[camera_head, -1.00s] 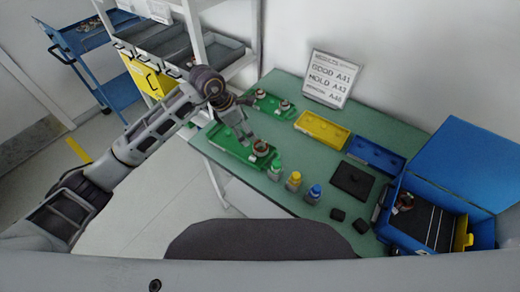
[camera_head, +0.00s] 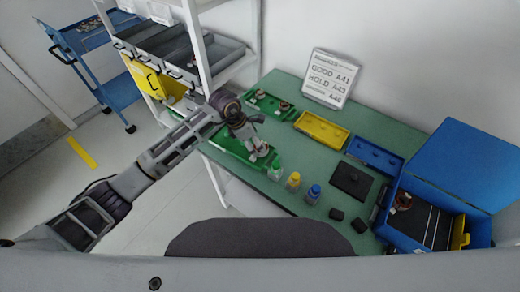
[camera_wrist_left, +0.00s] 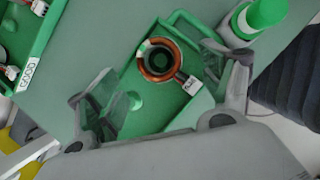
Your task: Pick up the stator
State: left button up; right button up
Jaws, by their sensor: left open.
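A stator (camera_wrist_left: 158,60), a ring with copper-coloured windings and a small white tag, sits in the near green tray (camera_wrist_left: 185,108) in the left wrist view. My left gripper (camera_wrist_left: 165,95) is open, with its two fingers apart on either side of the tray area and the stator ahead between them. In the head view my left gripper (camera_head: 258,150) is over the near green tray (camera_head: 228,143) and largely hides the stator there. More stators (camera_head: 261,94) sit in the far green tray (camera_head: 270,107). My right gripper is not in view.
Bottles with green (camera_head: 275,166), yellow (camera_head: 293,180) and blue (camera_head: 314,192) caps stand right of the near tray; the green-capped bottle (camera_wrist_left: 262,15) is close to one finger. Yellow (camera_head: 322,131) and blue (camera_head: 375,154) trays and an open blue box (camera_head: 410,243) lie further right.

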pick_arm(q)
jog(key=shift+f, duration=0.1)
jog(key=shift+p+x, duration=0.45)
jog(key=shift+x, duration=2.1)
jog(key=shift+c, duration=0.5)
jog(key=c, duration=1.3)
jog(key=shift+r+b, duration=0.6)
jog(key=shift+r, duration=4.5)
jog(key=shift+f, duration=0.15)
